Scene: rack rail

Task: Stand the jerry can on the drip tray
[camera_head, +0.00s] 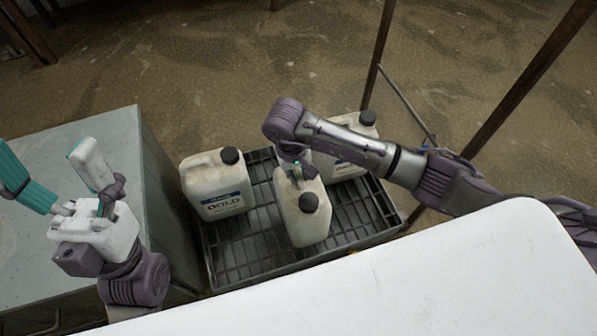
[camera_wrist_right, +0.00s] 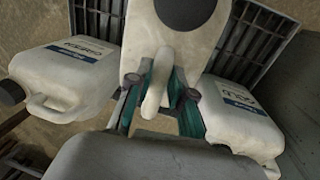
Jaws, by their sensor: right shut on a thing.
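My right gripper (camera_head: 296,172) is shut on the handle of an off-white jerry can (camera_head: 304,219) with a black cap. In the right wrist view the teal fingers (camera_wrist_right: 160,95) sit on both sides of that can's handle (camera_wrist_right: 157,82). The can looks about upright over the middle of the dark slatted drip tray (camera_head: 245,255); I cannot tell whether its base touches the slats. My left gripper (camera_head: 48,170) is open and empty, its fingers spread above the grey cabinet at the left.
A labelled jerry can (camera_head: 215,185) stands on the tray's left side, and another (camera_head: 345,158) at its back right. A grey cabinet (camera_head: 60,255) borders the tray on the left. A white surface (camera_head: 450,280) fills the front right. Thin rusty posts (camera_head: 378,55) rise behind.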

